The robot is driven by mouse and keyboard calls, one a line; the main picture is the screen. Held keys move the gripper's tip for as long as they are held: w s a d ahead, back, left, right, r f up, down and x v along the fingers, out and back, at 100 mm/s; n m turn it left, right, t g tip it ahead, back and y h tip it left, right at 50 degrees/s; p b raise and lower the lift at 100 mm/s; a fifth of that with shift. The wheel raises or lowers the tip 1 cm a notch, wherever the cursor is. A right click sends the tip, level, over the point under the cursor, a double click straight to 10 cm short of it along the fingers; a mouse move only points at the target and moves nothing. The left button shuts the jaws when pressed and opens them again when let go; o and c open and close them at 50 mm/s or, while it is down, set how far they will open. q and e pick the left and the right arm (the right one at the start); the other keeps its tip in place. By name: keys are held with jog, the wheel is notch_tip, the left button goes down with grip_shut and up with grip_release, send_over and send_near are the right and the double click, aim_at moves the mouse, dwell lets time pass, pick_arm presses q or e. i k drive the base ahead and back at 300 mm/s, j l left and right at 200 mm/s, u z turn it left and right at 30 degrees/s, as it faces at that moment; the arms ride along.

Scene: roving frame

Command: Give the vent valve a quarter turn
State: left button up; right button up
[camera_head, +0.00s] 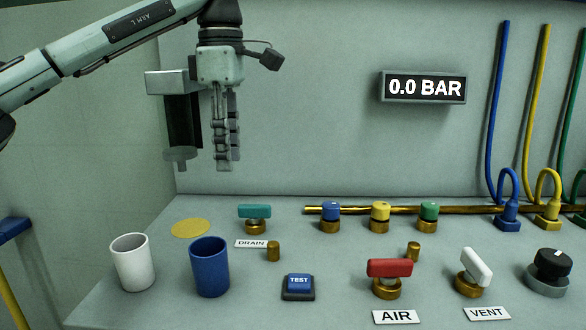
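The vent valve (477,267) stands at the right front of the grey bench, with a white lever handle on a brass body. Its handle lies slantwise, from back left to front right. The VENT label (487,314) is in front of it. My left gripper (224,166) hangs fingers down at the upper left, in front of the back panel, well to the left of the vent valve and touching nothing. Its fingers show almost edge-on, so I cannot tell whether they are open or shut. My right gripper is not in view.
The red AIR valve (389,277) stands close left of the vent valve, and a black knob (550,269) close right. The teal drain valve (256,218), blue TEST button (298,286), white cup (132,262) and blue cup (209,267) are further left. The display (424,87) reads 0.0 BAR.

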aim_at(476, 271)
jog(key=k+j, duration=0.25)
jog(key=k, duration=0.15)
jog(key=k+j, duration=0.25)
jog(key=k, duration=0.15)
jog(key=k+j, duration=0.25)
jog(key=k, duration=0.1)
